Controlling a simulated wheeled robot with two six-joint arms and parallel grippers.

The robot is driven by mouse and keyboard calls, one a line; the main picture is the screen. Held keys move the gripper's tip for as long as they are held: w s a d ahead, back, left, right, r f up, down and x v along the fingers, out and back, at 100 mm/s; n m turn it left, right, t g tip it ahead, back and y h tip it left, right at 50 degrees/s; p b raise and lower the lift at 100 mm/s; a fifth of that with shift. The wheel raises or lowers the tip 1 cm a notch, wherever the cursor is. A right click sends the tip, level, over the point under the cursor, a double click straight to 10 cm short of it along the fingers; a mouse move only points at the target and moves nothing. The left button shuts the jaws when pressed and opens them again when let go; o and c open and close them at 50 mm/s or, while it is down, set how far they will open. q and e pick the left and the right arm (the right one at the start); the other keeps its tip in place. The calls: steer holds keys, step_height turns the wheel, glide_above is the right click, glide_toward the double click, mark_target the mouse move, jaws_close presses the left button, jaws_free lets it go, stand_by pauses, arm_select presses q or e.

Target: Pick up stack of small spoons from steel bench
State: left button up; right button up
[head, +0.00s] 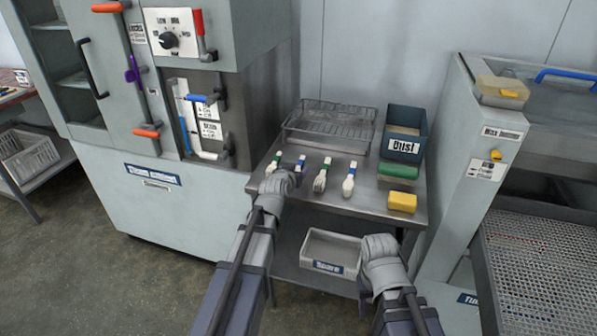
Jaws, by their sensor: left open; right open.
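Several small pale spoon bundles with green or blue bands lie in a row on the steel bench (342,206). They include a green-banded bundle at the left (274,162), a blue-banded one beside it (300,163), another green-banded one (322,177) and a blue-banded one at the right (350,179). I cannot tell which are the small spoons. My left gripper (278,180) is open at the bench's left front, over or beside the two left bundles and partly hiding them. My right gripper (380,248) is open, low in front of the bench, away from the bundles.
A grey tray (330,250) sits below. Cabinets flank both sides.

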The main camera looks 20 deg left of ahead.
mark_target(298, 168)
arm_select(q)
steer(key=b+x, duration=0.1)
steer(key=x, duration=0.3)
steer(key=shift+w+f+b, duration=0.3)
steer(key=shift+f+b, duration=0.05)
steer(key=shift+b, duration=0.05)
steer(key=shift+c, duration=0.4)
jaws_close()
